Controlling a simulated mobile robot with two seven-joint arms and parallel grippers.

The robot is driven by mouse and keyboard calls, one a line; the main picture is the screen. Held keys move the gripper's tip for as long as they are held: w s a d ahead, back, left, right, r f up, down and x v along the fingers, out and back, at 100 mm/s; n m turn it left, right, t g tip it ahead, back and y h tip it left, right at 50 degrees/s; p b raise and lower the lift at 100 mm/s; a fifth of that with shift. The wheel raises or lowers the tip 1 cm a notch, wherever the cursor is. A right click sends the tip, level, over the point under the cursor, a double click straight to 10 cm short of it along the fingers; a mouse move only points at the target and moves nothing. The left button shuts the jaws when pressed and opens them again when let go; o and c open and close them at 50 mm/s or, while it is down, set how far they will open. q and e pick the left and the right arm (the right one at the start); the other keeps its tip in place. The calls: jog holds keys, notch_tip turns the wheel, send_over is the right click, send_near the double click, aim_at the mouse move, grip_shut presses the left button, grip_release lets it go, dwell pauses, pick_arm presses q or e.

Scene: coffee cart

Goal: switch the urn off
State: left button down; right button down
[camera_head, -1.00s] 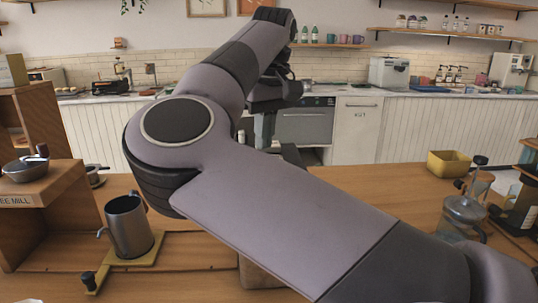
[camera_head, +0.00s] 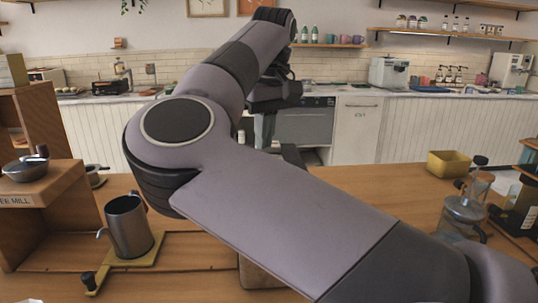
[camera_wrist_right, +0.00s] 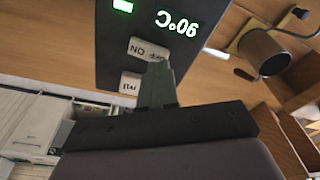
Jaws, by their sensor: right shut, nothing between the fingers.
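The urn's dark control panel (camera_wrist_right: 120,50) fills the upper middle of the right wrist view, shown upside down. It has a lit "90°C" display (camera_wrist_right: 177,23), a lit green lamp (camera_wrist_right: 122,5), a pale ON/OFF switch (camera_wrist_right: 149,48) and a pale FILL button (camera_wrist_right: 131,84). My right gripper (camera_wrist_right: 158,70) is shut and empty. Its fingertips overlap the OFF end of the switch; I cannot tell whether they touch it. In the head view, my right gripper (camera_head: 266,128) shows beyond my arm, which hides most of the urn. My left gripper is not in view.
A yellow bin (camera_head: 449,163) and a glass pot (camera_head: 462,213) stand at right.

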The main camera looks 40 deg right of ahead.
jog(key=shift+f+b, duration=0.6)
jog(key=shift+f, duration=0.4)
dwell(0.7)
notch_tip(320, 180, up, 7)
jog(key=p, duration=0.7)
jog(key=shift+r, duration=0.1)
dwell(0.6)
